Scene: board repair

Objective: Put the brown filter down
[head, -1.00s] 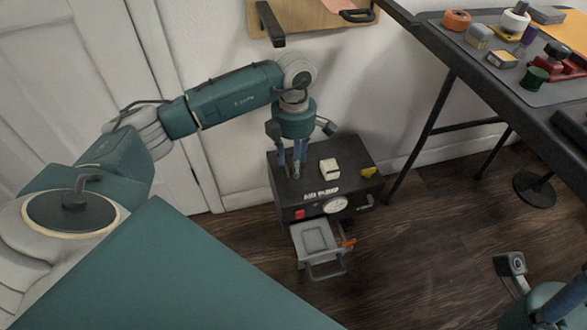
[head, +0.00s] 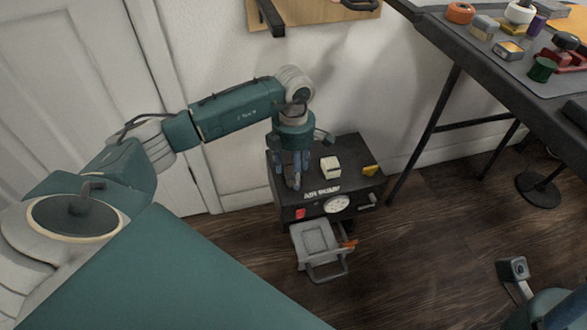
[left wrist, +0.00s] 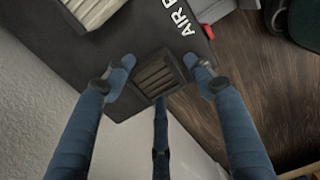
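The brown slatted filter (left wrist: 158,77) shows in the left wrist view, over the corner of the black air pump's top (left wrist: 130,35). It appears to rest there. My left gripper (left wrist: 161,80) has its three blue fingers spread around the filter, with small gaps at its sides. In the head view, the same left gripper (head: 295,180) points down at the left part of the air pump (head: 345,176), and its fingers hide the filter. Only part of my right arm shows at the lower right; its fingertips are out of view.
A cream block (head: 330,166) and a small yellow piece (head: 370,170) lie on the pump's top. A grey tray (head: 316,239) sticks out in front of the pump. The wall is close behind. A dark workbench (head: 450,45) with several parts stands at the right.

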